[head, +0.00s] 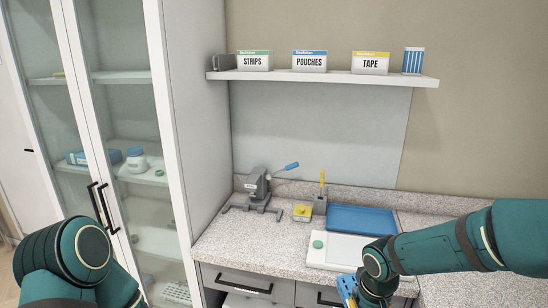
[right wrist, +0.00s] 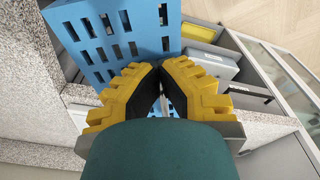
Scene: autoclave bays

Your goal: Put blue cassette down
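The blue cassette (head: 347,288) is a slotted block in the lower part of the head view. It also shows large in the right wrist view (right wrist: 105,32), with rows of dark slots. My right gripper (right wrist: 160,82) has yellow and black fingers closed on the cassette, and blue shows between them. In the head view my right wrist and arm partly cover the cassette, which is held in front of the counter's front edge. My left arm is at the lower left of the head view, but its gripper is out of frame.
On the speckled counter (head: 225,247) are a white board (head: 345,250) with a green knob, a blue tray (head: 370,219), a yellow block (head: 301,213) and a grey device (head: 258,187) with a blue handle. A glass cabinet (head: 110,130) stands left. Drawers (head: 245,284) are below.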

